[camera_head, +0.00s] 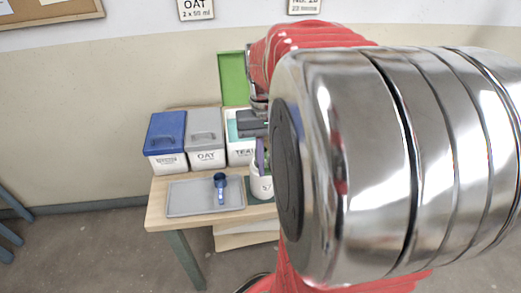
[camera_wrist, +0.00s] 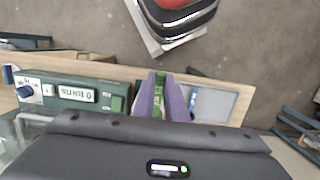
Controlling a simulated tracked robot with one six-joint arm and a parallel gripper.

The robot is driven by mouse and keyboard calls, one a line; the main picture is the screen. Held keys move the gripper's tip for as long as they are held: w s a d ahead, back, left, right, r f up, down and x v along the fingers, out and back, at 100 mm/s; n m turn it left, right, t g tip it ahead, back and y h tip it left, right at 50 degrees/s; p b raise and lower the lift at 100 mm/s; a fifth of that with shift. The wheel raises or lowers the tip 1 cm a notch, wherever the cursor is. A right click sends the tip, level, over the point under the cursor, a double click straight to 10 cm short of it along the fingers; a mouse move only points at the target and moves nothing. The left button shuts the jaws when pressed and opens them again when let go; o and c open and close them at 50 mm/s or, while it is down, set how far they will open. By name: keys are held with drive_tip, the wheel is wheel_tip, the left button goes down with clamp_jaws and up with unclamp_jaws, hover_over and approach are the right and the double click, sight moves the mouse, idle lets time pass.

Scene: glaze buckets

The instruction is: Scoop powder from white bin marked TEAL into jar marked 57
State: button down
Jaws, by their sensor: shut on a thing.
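The white bin marked TEAL (camera_head: 241,156) stands at the right of the bin row in the head view, with teal showing at its open top. A green panel (camera_head: 233,77) stands upright behind it, seemingly its raised lid. A white jar (camera_head: 261,188) stands in front of it; only a "5" of its mark shows and my arm hides its right side. My gripper (camera_wrist: 160,92) has purple fingers shut on a narrow green thing (camera_wrist: 158,98), seemingly a scoop handle. In the head view the fingers point down just above the jar; the scoop's bowl is not clearly visible.
A blue-lidded bin (camera_head: 165,135) and a grey-lidded bin (camera_head: 206,134) stand left of the TEAL bin. A grey tray (camera_head: 188,198) holds a blue scoop (camera_head: 220,189). A green device with a label (camera_wrist: 75,94) shows in the wrist view. My arm hides the table's right side.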

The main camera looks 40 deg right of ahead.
drive_tip(key=shift+w+d+f+t+h, duration=0.45)
drive_tip(key=shift+w+d+f, duration=0.25)
drive_tip(key=shift+w, duration=0.2)
drive_tip(key=shift+w+d+t+h, duration=0.1)
drive_tip(key=shift+w+t+h, duration=0.15)
drive_tip(key=shift+t, duration=0.2)
drive_tip(key=shift+f, duration=0.25)
drive_tip(key=f+t+y, duration=0.1)
drive_tip(key=t+y, duration=0.2)
drive_tip(key=y, duration=0.1)
drive_tip(key=s+d+f+t+y, duration=0.1)
drive_tip(key=f+t+y, duration=0.1)
drive_tip(key=t+y, duration=0.1)
drive_tip(key=d+f+t+y, duration=0.1)
drive_tip(key=t+y, duration=0.1)
drive_tip(key=y, duration=0.3)
drive_tip(key=shift+s+d+f+t+y, duration=0.2)
drive_tip(key=shift+s+d+t+y, duration=0.1)
drive_tip(key=shift+s+t, duration=0.1)
idle(1.2)
drive_tip(key=shift+w+a+r, duration=0.15)
drive_tip(key=shift+a+r, duration=0.1)
drive_tip(key=shift+a, duration=0.1)
idle(0.7)
drive_tip(key=shift+f+m, duration=0.1)
drive_tip(key=shift+m, duration=0.2)
